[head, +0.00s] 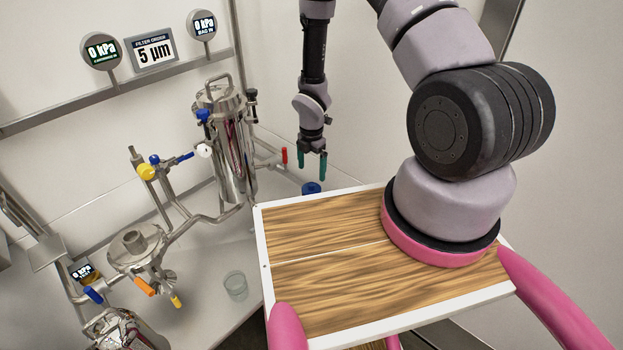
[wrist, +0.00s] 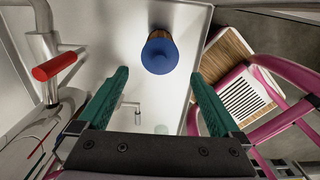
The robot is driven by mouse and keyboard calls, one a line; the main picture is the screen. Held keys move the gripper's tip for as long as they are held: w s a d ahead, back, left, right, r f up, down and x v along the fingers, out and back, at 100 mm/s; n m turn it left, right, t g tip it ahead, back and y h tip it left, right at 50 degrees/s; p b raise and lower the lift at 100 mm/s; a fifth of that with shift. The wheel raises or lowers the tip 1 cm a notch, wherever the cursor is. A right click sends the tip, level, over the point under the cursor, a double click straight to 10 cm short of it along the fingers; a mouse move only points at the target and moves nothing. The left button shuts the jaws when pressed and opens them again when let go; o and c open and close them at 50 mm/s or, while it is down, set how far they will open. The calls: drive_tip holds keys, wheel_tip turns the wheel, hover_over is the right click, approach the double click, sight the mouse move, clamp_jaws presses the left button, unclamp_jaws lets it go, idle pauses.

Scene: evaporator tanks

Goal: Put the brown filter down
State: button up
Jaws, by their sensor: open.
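The brown filter (wrist: 161,36) stands on the pale bench with its blue cap (wrist: 159,57) facing my camera in the wrist view. In the head view only the blue cap (head: 311,188) shows, just past the wooden tray's far edge; the brown body is hidden. My gripper (head: 311,163) points down above the cap, its green fingers spread apart and empty. In the wrist view the gripper (wrist: 159,75) shows its fingers on either side, with the filter ahead of the gap and apart from both.
A steel tank (head: 230,150) with a red-handled valve (wrist: 55,67) is close on the left. A glass beaker (head: 236,284) stands on the bench (head: 205,312). Pipework with coloured handles fills the left. A wall rail carries displays, one reading 5 µm (head: 152,51).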

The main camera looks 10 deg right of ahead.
drive_tip(key=shift+r, duration=0.5)
drive_tip(key=w+d+r+m+t, duration=0.1)
drive_tip(key=d+r+m+t, duration=0.15)
drive_tip(key=r+m, duration=0.95)
drive_tip(key=d+r+m+t, duration=0.1)
drive_tip(key=d+r+m, duration=0.15)
drive_tip(key=r, duration=1.95)
drive_tip(key=s+d+r+m+t+y, duration=0.1)
drive_tip(key=s+r+m+t+y, duration=0.1)
drive_tip(key=s+r+m, duration=1.2)
drive_tip(key=s+r+t, duration=0.1)
drive_tip(key=s+r, duration=0.5)
drive_tip(key=shift+s+t, duration=0.2)
drive_tip(key=shift+t, duration=0.15)
drive_tip(key=shift+m, duration=0.25)
